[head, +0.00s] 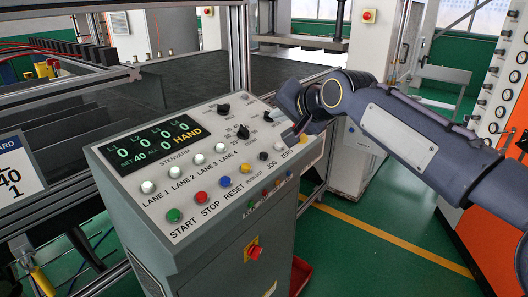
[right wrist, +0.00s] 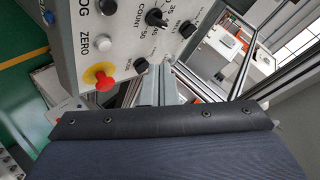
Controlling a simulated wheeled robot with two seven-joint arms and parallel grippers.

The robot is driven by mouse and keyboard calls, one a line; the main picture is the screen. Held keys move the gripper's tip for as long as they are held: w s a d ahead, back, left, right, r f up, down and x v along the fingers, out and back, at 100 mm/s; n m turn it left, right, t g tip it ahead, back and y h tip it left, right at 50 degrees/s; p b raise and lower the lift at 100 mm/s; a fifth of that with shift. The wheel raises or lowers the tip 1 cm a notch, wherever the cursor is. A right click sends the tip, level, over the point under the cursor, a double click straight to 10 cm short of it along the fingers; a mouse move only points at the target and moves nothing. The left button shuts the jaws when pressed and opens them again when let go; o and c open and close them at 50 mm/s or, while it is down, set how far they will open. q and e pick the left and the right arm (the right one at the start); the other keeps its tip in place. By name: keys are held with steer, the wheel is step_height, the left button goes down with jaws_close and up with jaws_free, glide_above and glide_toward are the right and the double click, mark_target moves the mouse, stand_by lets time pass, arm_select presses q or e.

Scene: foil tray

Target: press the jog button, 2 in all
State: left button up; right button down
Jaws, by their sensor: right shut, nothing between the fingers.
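The slanted control panel (head: 190,165) stands at the centre of the head view. Its JOG button (head: 263,157) is a small dark button towards the right of the lower row, between the yellow push-out button and ZERO. In the right wrist view the JOG label is cut by the top edge; the white ZERO button (right wrist: 103,43) shows below it. My right gripper (head: 286,128) is over the panel's right end, up and right of the JOG button and apart from it. Its fingers (right wrist: 157,72) are shut and empty, near the MODE knob (right wrist: 140,65). My left gripper is not in view.
A red emergency stop (right wrist: 100,77) on a yellow base sits beside ZERO, close to my right gripper. Black knobs (head: 243,131) stand up from the panel. The display (head: 150,145) shows zeros, SET 40 and HAND. A metal post (head: 238,50) rises behind the panel.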

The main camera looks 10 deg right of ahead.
mark_target(264, 155)
steer(key=shift+f, duration=0.1)
steer(key=f+b, duration=0.2)
steer(key=w+a+f+b, duration=0.1)
steer(key=f, duration=0.2)
steer(key=f+b, duration=0.2)
steer(key=shift+w+a+f+b, duration=0.15)
steer(key=shift+w+b, duration=0.15)
steer(key=shift+w+a+f+b, duration=0.2)
steer(key=shift+f+b, duration=0.1)
steer(key=shift+f, duration=0.2)
steer(key=shift+f, duration=0.1)
stand_by(1.5)
steer(key=shift+w+f+b, duration=0.1)
steer(key=shift+f+b, duration=0.2)
steer(key=shift+a+f+b, duration=0.1)
steer(key=shift+f+b, duration=0.2)
steer(key=shift+f, duration=0.2)
stand_by(0.6)
steer(key=shift+r, duration=0.1)
steer(key=shift+r+p, duration=0.6)
steer(key=shift+r, duration=0.2)
